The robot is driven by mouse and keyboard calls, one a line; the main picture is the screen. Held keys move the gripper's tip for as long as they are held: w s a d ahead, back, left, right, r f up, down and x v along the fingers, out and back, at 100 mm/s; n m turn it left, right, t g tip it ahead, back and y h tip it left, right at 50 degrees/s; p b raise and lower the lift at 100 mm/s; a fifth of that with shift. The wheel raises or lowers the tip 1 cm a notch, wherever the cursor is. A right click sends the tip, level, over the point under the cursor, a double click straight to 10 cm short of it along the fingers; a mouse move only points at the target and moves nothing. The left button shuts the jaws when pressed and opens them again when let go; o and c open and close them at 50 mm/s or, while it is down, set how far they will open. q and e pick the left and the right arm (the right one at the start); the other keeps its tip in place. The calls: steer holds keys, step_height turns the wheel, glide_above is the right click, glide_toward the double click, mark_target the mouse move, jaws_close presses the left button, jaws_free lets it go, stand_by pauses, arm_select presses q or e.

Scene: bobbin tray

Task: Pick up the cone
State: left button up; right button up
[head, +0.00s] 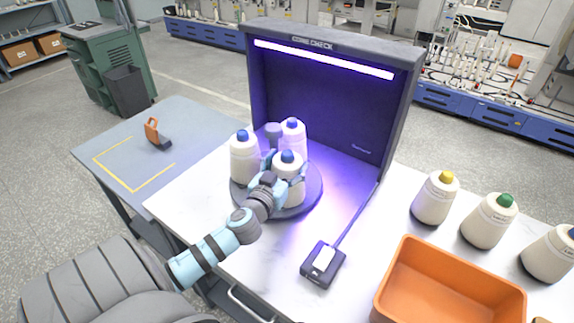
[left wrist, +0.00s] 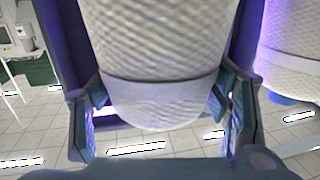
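A white cone with a blue tip (head: 288,185) stands at the front of a dark round turntable (head: 240,202). My left gripper (head: 282,178) is at this cone, with a finger on either side of it. In the left wrist view the cone (left wrist: 155,60) fills the middle between the two fingers (left wrist: 160,112). The fingertips come very close to its sides; I cannot tell whether they press on it. Two more blue-tipped cones stand on the turntable, one at the left (head: 243,160) and one behind (head: 293,138). My right gripper is not in view.
A dark lit booth (head: 340,130) rises behind the turntable. Cones with yellow (head: 435,200) and green (head: 488,222) tips, and another cone (head: 548,255), stand at the right. An orange bin (head: 450,280) and a small dark device (head: 322,265) are at the front right.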

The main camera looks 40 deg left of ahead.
arm_select(q)
steer(key=c, duration=1.2)
steer(key=shift+c, duration=0.2)
step_height(320, 180, up, 20)
steer(key=p, duration=0.5)
